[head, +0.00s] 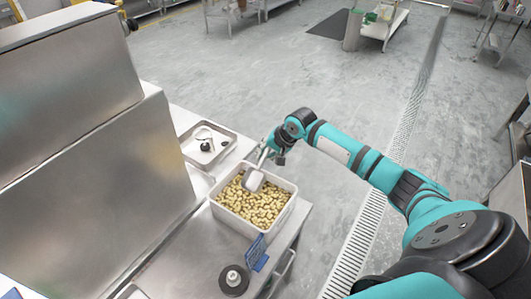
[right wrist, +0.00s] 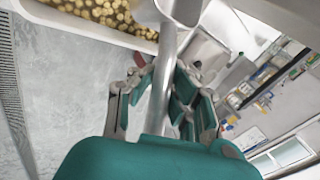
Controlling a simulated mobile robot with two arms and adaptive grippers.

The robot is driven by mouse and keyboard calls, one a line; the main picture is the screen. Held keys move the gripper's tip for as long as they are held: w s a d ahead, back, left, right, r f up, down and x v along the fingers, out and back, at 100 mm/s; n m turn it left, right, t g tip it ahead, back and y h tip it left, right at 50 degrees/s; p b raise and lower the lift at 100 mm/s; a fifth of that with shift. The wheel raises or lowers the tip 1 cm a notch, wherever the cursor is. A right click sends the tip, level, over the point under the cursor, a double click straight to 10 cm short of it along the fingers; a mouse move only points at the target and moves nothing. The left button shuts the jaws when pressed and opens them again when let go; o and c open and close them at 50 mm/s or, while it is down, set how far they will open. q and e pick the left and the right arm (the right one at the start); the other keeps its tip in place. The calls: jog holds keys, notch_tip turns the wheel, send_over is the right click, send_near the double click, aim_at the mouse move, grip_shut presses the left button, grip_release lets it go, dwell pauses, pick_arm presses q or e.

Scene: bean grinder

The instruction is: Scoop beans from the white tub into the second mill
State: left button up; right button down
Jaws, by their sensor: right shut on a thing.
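The white tub (head: 231,218) is full of yellowish beans (head: 262,204) and stands on the steel counter near its right edge. A metal scoop (head: 253,180) is at the tub's upper left part, its bowl over or in the beans; I cannot tell how deep. My right gripper (head: 275,152) is shut on the scoop's handle, just beyond the tub's far rim. In the right wrist view the handle (right wrist: 163,85) runs between the fingers, and the tub's rim (right wrist: 95,32) shows at the top. I cannot pick out the second mill. My left gripper is out of view.
Large steel housings (head: 100,195) rise along the left of the counter. A shallow tray (head: 222,153) with a small black-knobbed item lies beyond the tub. A dark round knobbed piece (head: 233,280) and a blue tag (head: 256,251) are nearer. Open floor lies to the right.

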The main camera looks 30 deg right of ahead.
notch_tip(320, 180, down, 13)
jog(key=b, duration=0.5)
jog(key=shift+s+a+b, duration=0.25)
jog(key=shift+a+b, duration=0.05)
jog(key=shift+b, duration=0.1)
jog(key=shift+r, duration=0.1)
jog(key=shift+w+d+r, duration=0.2)
jog(key=shift+d+r, duration=0.1)
jog(key=shift+d, duration=0.05)
jog(key=shift+w+r, duration=0.15)
dwell(0.7)
